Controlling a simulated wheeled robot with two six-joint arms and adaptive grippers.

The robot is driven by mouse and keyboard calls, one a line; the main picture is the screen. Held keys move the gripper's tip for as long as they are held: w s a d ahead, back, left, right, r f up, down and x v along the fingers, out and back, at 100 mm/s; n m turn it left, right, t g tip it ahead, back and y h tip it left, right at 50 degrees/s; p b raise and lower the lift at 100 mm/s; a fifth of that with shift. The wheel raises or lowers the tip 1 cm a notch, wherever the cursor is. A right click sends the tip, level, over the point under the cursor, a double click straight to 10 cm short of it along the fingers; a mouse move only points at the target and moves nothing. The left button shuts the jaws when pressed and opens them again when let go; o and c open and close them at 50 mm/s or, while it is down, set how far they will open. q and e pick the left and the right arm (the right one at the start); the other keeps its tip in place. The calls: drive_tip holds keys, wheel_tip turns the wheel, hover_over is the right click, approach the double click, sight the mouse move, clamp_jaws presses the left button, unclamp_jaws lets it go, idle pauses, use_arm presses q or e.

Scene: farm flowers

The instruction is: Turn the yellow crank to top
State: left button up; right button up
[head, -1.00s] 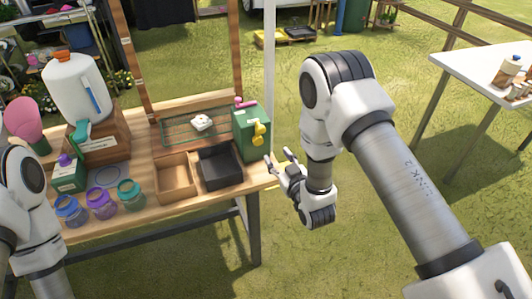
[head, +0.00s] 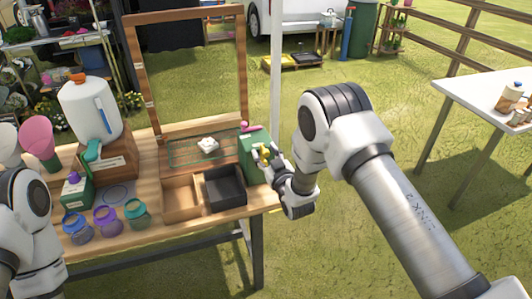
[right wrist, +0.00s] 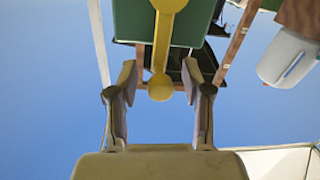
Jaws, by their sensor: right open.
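The yellow crank (head: 264,153) is on the front of a green box (head: 252,163) at the right end of the wooden table. My right gripper (head: 268,157) is at the crank and partly hides it in the head view. In the right wrist view the crank's arm (right wrist: 162,45) runs from the green box to a round knob (right wrist: 160,88). The open fingers of my right gripper (right wrist: 161,80) stand on either side of the knob, with a gap on both sides. My left arm shows at the left edge, but its gripper is out of view.
A black tray (head: 241,203) and a wooden tray (head: 167,196) sit left of the green box. Several glass jars stand along the table's front left. A white jug (head: 78,118) stands behind them.

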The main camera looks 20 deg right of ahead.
drive_tip(key=shift+s+r, duration=0.15)
clamp_jaws()
drive_tip(key=shift+d, duration=0.1)
drive_tip(key=d+f+m+h+b, duration=0.1)
drive_tip(key=d+f+m+b, duration=0.6)
drive_tip(key=m+b, duration=0.9)
drive_tip(key=shift+f+m+t, duration=0.3)
drive_tip(key=shift+f+m, duration=0.2)
drive_tip(key=shift+m, duration=1.2)
unclamp_jaws()
